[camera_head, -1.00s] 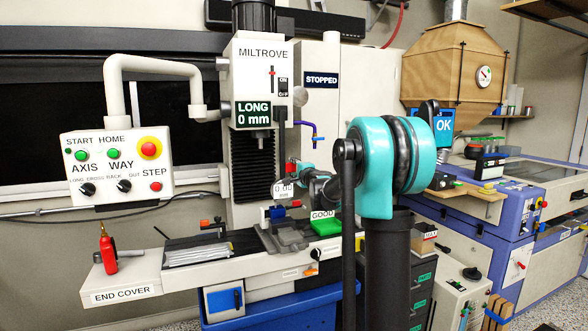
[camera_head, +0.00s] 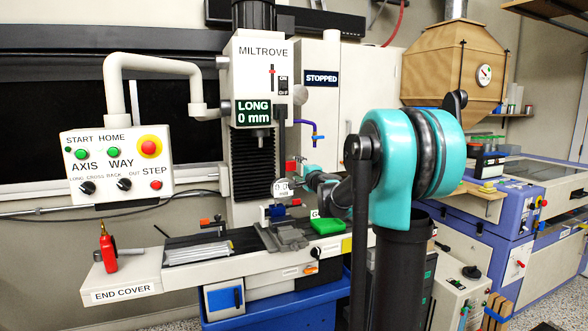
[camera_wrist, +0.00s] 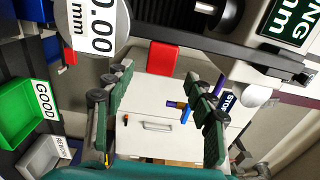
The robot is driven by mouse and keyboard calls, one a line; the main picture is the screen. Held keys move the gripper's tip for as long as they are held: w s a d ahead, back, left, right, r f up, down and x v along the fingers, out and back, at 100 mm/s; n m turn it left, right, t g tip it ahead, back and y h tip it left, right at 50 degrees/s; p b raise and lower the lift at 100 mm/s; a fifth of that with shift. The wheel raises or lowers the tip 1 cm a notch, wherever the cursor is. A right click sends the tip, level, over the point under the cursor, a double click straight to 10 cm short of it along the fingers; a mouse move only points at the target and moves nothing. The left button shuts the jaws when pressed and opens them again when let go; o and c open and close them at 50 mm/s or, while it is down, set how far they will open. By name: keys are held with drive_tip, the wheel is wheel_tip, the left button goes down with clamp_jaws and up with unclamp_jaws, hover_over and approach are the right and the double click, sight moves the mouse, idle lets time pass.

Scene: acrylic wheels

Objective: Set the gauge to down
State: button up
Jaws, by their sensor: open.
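The gauge (camera_head: 284,188) has a round white face reading in mm and sits in front of the mill column, below the spindle. In the wrist view the gauge face (camera_wrist: 95,28) is large at the upper left and reads 0.00 mm. A red block (camera_wrist: 163,57) shows right of it, in line with the gap between my fingers. My gripper (camera_wrist: 165,82) is open, one finger on each side of that gap. It looks empty; whether it touches the red block cannot be told. In the head view my gripper (camera_head: 299,172) is small and close beside the gauge, partly hidden.
A green GOOD tray (camera_head: 327,226) lies below my arm; it shows at left in the wrist view (camera_wrist: 25,112). The mill head (camera_head: 258,80) with its LONG 0 mm display stands above. A grey vise (camera_head: 282,237) sits on the mill table. A STOPPED cabinet (camera_head: 322,110) stands behind.

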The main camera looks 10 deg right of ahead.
drive_tip(key=v, duration=0.6)
drive_tip(key=shift+s, duration=0.15)
drive_tip(key=s+a+f+n+g+y, duration=0.1)
drive_tip(key=s+a+f+n+g, duration=0.3)
drive_tip(key=s+f, duration=0.5)
drive_tip(key=s+a+f+n+g+y, duration=0.1)
drive_tip(key=s+a+f+n+g, duration=0.2)
drive_tip(key=s+a+f+n, duration=0.4)
drive_tip(key=s+d+f+n+g+h, duration=0.2)
drive_tip(key=s+d+f, duration=0.3)
drive_tip(key=s+f, duration=0.5)
drive_tip(key=s+d+f+n+g+h, duration=0.2)
drive_tip(key=s+d+f+g+h, duration=0.2)
drive_tip(key=s+f, duration=0.6)
drive_tip(key=s+d, duration=0.2)
drive_tip(key=s, duration=0.2)
drive_tip(key=shift+n, duration=0.3)
